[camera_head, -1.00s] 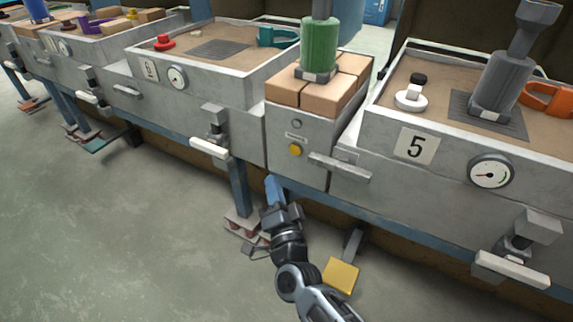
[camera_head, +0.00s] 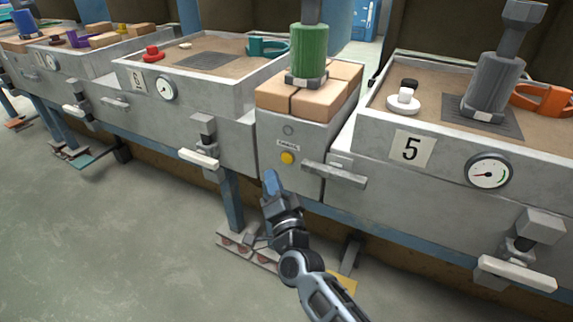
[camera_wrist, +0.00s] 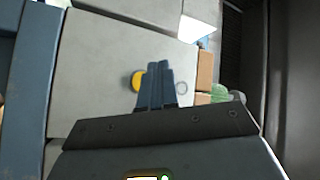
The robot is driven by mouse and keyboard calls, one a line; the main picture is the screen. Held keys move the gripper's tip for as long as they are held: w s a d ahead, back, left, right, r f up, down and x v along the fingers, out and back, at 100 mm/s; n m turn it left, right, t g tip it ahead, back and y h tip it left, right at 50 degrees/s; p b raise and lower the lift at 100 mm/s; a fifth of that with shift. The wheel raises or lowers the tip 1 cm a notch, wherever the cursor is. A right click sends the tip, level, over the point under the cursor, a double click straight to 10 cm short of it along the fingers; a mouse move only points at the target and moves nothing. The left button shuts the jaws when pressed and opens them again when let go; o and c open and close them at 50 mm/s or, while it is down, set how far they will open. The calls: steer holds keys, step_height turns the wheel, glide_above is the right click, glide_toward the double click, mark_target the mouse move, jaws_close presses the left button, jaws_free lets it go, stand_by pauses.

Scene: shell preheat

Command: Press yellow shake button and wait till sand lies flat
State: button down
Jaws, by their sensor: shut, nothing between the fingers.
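The yellow shake button (camera_head: 288,158) is on the front of a grey panel (camera_head: 270,146), under a small label. My gripper (camera_head: 270,180) is shut and empty, just below and left of the button in the head view. In the wrist view the closed fingertips (camera_wrist: 154,68) point at the panel, and the yellow button (camera_wrist: 138,80) shows beside them, partly covered. I cannot tell whether they touch. Sand (camera_head: 432,85) lies in the box numbered 5 at the right, around a grey cylinder tool. Sand (camera_head: 185,58) also fills the box to the left.
A lever handle (camera_head: 335,174) sticks out right of the button, and another white handle (camera_head: 198,158) is to the left. Tan blocks with a green cylinder (camera_head: 308,50) stand above the panel. A yellow pedal (camera_head: 345,282) is below.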

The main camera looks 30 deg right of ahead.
mark_target(287, 158)
steer(key=shift+w+d+b, duration=0.45)
steer(key=shift+w+d, duration=0.1)
steer(key=shift+d, duration=0.3)
steer(key=shift+w+d+b, duration=0.4)
steer(key=shift+w+d, duration=0.15)
steer(key=shift+d, duration=0.25)
steer(key=shift+w+d, duration=0.1)
stand_by(0.8)
steer(key=shift+w+d, duration=0.15)
steer(key=shift+d, duration=0.1)
steer(key=shift+w+d+b, duration=0.25)
steer(key=shift+d+b, duration=0.1)
steer(key=shift+b, duration=0.1)
stand_by(0.9)
steer(key=shift+a, duration=0.1)
steer(key=shift+s+a+p, duration=0.5)
steer(key=shift+a+p, duration=0.1)
